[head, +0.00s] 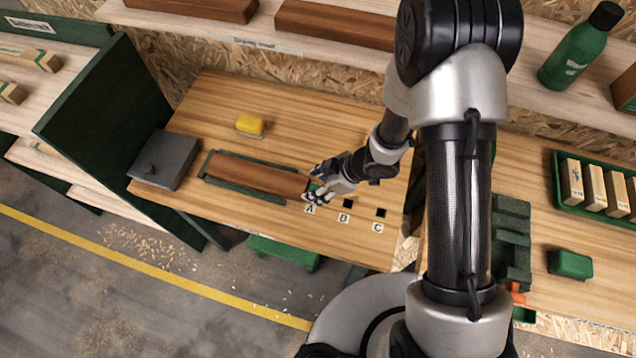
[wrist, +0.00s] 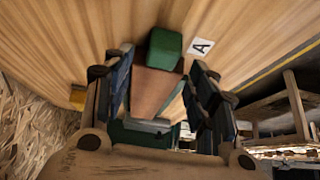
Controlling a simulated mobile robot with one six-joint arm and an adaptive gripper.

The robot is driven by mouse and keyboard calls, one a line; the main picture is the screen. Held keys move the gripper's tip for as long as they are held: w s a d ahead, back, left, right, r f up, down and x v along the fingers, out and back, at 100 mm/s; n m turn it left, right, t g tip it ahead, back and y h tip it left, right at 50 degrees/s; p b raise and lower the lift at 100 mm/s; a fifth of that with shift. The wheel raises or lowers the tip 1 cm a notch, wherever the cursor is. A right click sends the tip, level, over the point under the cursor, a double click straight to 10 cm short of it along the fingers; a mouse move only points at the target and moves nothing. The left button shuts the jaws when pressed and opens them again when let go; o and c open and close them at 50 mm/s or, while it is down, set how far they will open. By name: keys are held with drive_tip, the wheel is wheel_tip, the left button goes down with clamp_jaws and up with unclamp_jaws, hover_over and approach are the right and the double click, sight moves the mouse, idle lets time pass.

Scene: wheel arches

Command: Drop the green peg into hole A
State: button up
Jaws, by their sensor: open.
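The green peg (wrist: 165,48) shows in the wrist view just beyond my fingertips, beside the white label A (wrist: 201,47). In the head view only a small bit of green (head: 313,184) shows by my fingers. My gripper (head: 317,194) is low over the bench, just behind label A (head: 309,209). In the wrist view my gripper (wrist: 165,78) is open, with a finger on either side and a gap between. Hole A is hidden from both views. I cannot tell whether the peg stands in it or on the bench.
A brown wooden bar (head: 258,174) lies in a green holder left of my gripper. Hole B (head: 348,203) and hole C (head: 381,212) are bare to the right. A yellow block (head: 250,125) and a grey box (head: 163,160) stand farther left. The bench behind is clear.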

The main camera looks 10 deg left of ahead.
drive_tip(key=shift+d+r, duration=0.1)
drive_tip(key=v, duration=1.1)
drive_tip(key=shift+d+r, duration=0.2)
drive_tip(key=shift+r, duration=0.15)
